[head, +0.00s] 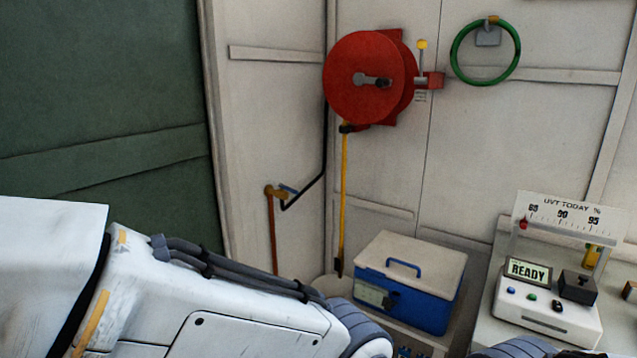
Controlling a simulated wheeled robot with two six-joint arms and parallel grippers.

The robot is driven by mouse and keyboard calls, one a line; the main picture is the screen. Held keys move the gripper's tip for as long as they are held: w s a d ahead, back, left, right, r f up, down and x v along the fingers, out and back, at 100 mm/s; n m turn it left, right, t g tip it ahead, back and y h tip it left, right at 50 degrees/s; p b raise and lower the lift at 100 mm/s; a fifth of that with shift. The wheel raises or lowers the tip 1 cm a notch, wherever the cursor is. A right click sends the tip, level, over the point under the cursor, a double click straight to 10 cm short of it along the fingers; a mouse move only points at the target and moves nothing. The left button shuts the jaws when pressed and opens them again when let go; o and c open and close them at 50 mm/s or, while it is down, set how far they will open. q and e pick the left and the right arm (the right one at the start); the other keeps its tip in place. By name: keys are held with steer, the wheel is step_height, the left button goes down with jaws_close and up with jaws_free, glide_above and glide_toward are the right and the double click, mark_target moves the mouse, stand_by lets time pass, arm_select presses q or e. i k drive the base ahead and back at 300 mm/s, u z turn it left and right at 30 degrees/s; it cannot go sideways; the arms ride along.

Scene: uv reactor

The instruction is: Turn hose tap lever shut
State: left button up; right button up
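The hose tap (270,191) is a small brass-coloured fitting low on the white wall, left of the corner. My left arm crosses the lower left foreground, below the tap. Neither of my grippers shows.
A blue cooler box (410,285) with a pale lid stands below the reel. A bench at right holds a device with a READY display (528,270) and a UVT scale (565,216). A green hose ring (485,82) hangs on the wall. A dark green panel (100,100) fills the left.

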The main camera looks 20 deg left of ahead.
mark_target(289, 189)
steer(key=i, duration=1.15)
steer(key=u, duration=1.45)
steer(key=k, duration=0.6)
steer(key=u, duration=0.75)
steer(key=i, duration=0.7)
steer(key=z, duration=0.85)
steer(key=i, duration=0.6)
steer(key=z, duration=0.65)
